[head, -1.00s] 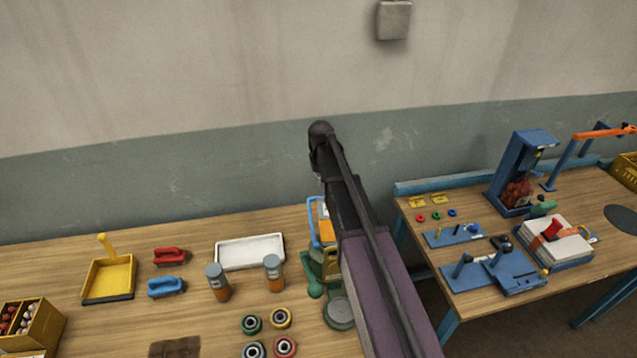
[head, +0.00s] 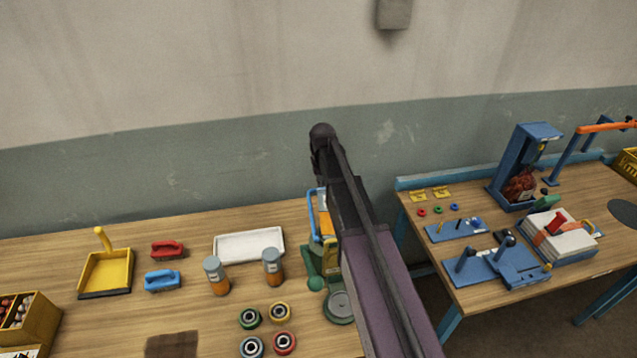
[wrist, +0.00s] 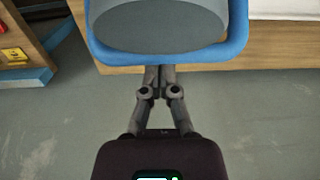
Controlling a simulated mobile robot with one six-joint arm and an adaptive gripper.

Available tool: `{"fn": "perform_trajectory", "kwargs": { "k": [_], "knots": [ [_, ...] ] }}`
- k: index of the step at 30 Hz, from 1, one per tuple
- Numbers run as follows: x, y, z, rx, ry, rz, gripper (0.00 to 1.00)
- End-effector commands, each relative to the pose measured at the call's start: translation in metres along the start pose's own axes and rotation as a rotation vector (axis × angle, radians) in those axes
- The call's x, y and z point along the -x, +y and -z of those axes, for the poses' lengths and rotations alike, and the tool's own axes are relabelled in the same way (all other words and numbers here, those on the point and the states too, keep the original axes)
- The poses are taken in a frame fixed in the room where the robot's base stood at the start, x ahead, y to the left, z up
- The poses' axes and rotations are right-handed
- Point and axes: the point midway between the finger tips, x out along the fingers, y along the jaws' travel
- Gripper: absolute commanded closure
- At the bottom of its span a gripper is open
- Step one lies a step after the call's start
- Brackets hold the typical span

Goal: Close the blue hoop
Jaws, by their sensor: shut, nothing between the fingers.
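The blue hoop (head: 312,215) stands up at the back of a green device (head: 315,262) on the left bench, partly hidden behind my arm. In the wrist view the blue hoop (wrist: 165,57) crosses the top, with a rounded grey part (wrist: 160,25) showing inside its outline. My gripper (wrist: 160,70) is shut and empty. Its fingertips are together at the hoop's near bar in the picture; I cannot tell whether they touch it. In the head view my arm hides the gripper.
A grey round piece (head: 340,306) sits at the device's front. Two orange-grey jars (head: 216,275), a white tray (head: 248,246) and several coloured rings (head: 281,312) lie to its left. A second bench (head: 590,270) with blue fixtures stands right, across a gap.

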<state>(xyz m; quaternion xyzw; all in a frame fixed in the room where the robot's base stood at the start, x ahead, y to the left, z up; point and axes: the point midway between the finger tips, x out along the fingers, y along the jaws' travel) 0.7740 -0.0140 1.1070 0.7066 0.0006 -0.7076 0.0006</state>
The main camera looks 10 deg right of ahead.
Motion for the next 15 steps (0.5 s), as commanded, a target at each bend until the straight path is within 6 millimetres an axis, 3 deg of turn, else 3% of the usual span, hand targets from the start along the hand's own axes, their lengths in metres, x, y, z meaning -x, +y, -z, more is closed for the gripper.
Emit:
{"fn": "perform_trajectory", "kwargs": {
  "k": [6,15],
  "knots": [
    [0.0097,0.0004,-0.0112,0.000,0.000,0.000,1.00],
    [0.0100,0.0008,-0.0127,-0.001,0.000,0.000,1.00]
  ]
}}
